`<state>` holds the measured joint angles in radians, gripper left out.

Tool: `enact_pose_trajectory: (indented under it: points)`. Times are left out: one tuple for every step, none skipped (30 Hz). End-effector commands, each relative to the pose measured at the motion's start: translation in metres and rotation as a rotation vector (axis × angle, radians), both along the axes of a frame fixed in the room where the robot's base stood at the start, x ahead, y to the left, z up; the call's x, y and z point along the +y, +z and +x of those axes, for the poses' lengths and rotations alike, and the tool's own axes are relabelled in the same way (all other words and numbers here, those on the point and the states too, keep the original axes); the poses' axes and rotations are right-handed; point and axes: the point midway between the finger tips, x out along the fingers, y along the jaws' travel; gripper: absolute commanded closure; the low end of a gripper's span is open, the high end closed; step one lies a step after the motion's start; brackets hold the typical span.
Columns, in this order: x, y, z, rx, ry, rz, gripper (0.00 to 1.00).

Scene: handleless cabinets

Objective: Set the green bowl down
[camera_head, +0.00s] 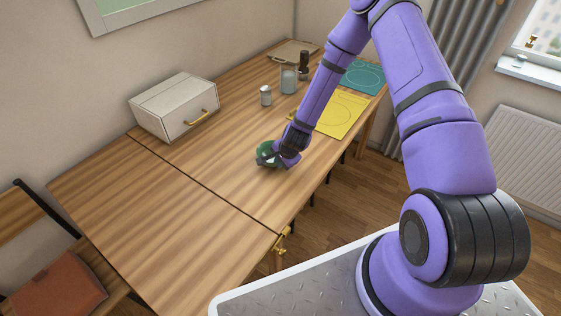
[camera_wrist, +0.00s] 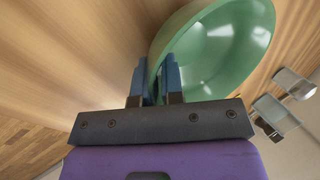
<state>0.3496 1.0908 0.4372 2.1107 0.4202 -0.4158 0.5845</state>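The green bowl (camera_head: 265,150) is at my gripper (camera_head: 276,160), over the middle of the wooden table (camera_head: 175,210). In the wrist view the bowl (camera_wrist: 225,50) looks tilted, with its open inside facing the camera. The two blue fingers of my gripper (camera_wrist: 156,80) stand on either side of the bowl's wall near its rim, one inside and one outside, and appear shut on it. In the head view my gripper partly hides the bowl. I cannot tell whether the bowl touches the tabletop.
A white box with a gold handle (camera_head: 174,106) stands at the table's back. A shaker (camera_head: 266,96), a glass (camera_head: 289,80) and a dark bottle (camera_head: 304,65) stand beyond the bowl. A yellow mat (camera_head: 342,114) and a teal mat (camera_head: 363,77) lie farther right. The near-left tabletop is clear.

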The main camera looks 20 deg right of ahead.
Motion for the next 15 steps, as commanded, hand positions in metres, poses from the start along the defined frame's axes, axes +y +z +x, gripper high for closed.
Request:
enact_pose_trajectory:
  points:
    - [0.0001,0.0000,0.0000,0.000,0.000,0.000,0.80]
    - [0.0001,0.0001,-0.0001,0.000,0.000,0.000,0.73]
    - [0.0001,0.0001,-0.0001,0.000,0.000,0.000,0.68]
    - [0.0001,0.0001,-0.0001,0.000,0.000,0.000,0.68]
    - [0.0001,0.0001,-0.0001,0.000,0.000,0.000,0.68]
    - [0.0001,0.0001,-0.0001,0.000,0.000,0.000,0.68]
    - [0.0001,0.0001,-0.0001,0.000,0.000,0.000,0.68]
    - [0.0001,0.0001,-0.0001,0.000,0.000,0.000,0.68]
    - [0.0001,0.0002,-0.0001,0.000,0.000,0.000,0.68]
    - [0.0001,0.0002,0.0000,0.000,0.000,0.000,0.68]
    - [0.0001,0.0005,-0.0001,0.000,0.000,0.000,0.68]
    - [0.0001,0.0014,0.0000,0.000,0.000,0.000,0.68]
    - [-0.0001,0.0027,-0.0004,0.000,0.000,0.000,0.68]
    - [-0.0005,0.0042,-0.0010,0.000,0.000,0.000,0.68]
    - [-0.0009,0.0070,-0.0021,0.000,0.000,0.000,0.68]
